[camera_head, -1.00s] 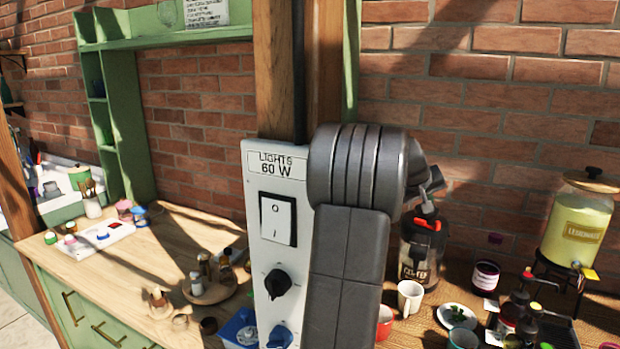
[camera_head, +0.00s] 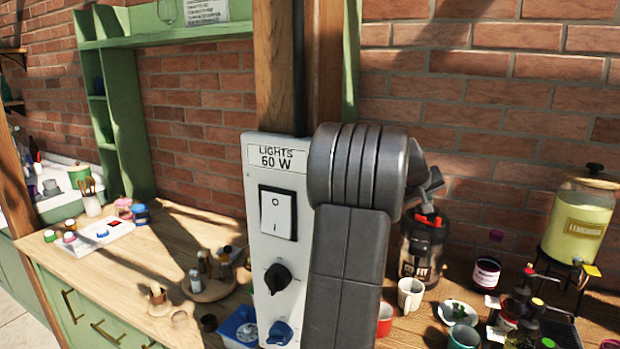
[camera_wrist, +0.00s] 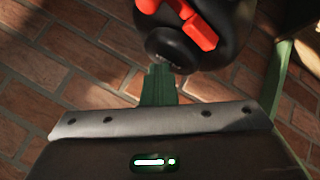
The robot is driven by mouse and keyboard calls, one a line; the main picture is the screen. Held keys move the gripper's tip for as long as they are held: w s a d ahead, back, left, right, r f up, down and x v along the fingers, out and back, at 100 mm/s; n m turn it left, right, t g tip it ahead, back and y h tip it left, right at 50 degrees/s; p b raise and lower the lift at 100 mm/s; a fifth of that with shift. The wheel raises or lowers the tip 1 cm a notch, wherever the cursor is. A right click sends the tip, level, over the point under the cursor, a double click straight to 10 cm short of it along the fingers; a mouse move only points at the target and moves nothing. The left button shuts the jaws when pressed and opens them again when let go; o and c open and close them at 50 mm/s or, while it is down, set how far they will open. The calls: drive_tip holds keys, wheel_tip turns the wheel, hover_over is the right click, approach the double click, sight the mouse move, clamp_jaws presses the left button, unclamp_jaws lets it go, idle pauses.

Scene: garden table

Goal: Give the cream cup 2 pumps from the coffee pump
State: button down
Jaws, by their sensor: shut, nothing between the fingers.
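The coffee pump (camera_head: 420,262) is a dark dispenser with a red part near its top, standing against the brick wall just right of my arm. The cream cup (camera_head: 410,295) stands upright on the table in front of it, close to its base; its inside cannot be made out. In the wrist view, my gripper (camera_wrist: 159,72) has its green fingers shut with nothing between them. The tips are right at the black round top of the pump (camera_wrist: 172,48), apparently touching it. In the head view my arm hides part of this contact.
A red cup (camera_head: 385,318) stands left of the cream cup. A plate with greens (camera_head: 458,312), dark bottles (camera_head: 515,310) and a lemonade dispenser (camera_head: 578,225) are to the right. A post with a lights control panel (camera_head: 272,240) stands close in front.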

drive_tip(key=shift+r+p, duration=0.9)
drive_tip(key=shift+r, duration=0.15)
wheel_tip(320, 180, up, 6)
drive_tip(key=p, duration=0.4)
drive_tip(key=shift+p, duration=0.35)
idle(2.0)
wheel_tip(320, 180, down, 4)
drive_tip(key=p, duration=0.3)
drive_tip(key=shift+f, duration=0.2)
drive_tip(key=shift+f+b, duration=0.85)
drive_tip(key=shift+b, duration=0.15)
